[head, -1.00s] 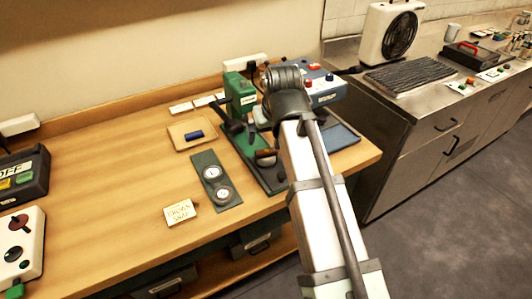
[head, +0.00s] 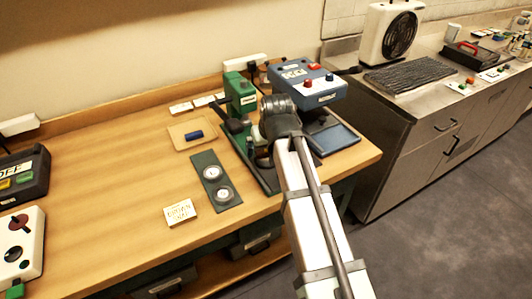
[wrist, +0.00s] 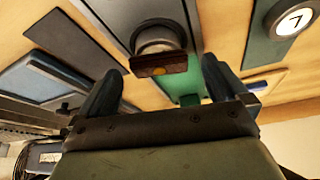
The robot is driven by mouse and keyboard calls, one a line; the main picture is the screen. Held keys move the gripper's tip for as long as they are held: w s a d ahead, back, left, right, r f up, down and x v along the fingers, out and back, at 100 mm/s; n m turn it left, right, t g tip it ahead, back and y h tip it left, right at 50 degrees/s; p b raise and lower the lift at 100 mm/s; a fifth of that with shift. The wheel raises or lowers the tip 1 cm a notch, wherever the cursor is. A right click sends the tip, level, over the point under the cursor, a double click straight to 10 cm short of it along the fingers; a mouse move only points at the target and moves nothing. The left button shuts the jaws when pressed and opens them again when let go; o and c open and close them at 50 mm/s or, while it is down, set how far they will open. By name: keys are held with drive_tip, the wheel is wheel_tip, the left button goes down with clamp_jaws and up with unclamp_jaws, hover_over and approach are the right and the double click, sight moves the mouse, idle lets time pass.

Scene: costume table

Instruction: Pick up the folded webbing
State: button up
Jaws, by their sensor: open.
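What looks like the folded webbing is a small flat brown piece (wrist: 160,65) with a lighter spot. In the wrist view it lies against a round grey post (wrist: 160,36) on the dark base of the green press. My gripper (wrist: 162,72) is open, with one finger on each side of the brown piece in that view. I cannot tell how far apart they are in depth, and nothing is seen held. In the head view my wrist hides the gripper and most of the press base.
The green press (head: 240,95) stands close to my wrist. A blue control box (head: 300,80) is behind it, and a blue pad (head: 335,139) lies right. A dark plate with two dials (head: 204,168), a tan tray (head: 182,142) and a card (head: 180,212) lie left.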

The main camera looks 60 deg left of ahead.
drive_tip(key=shift+a+f, duration=0.2)
drive_tip(key=shift+f, duration=0.25)
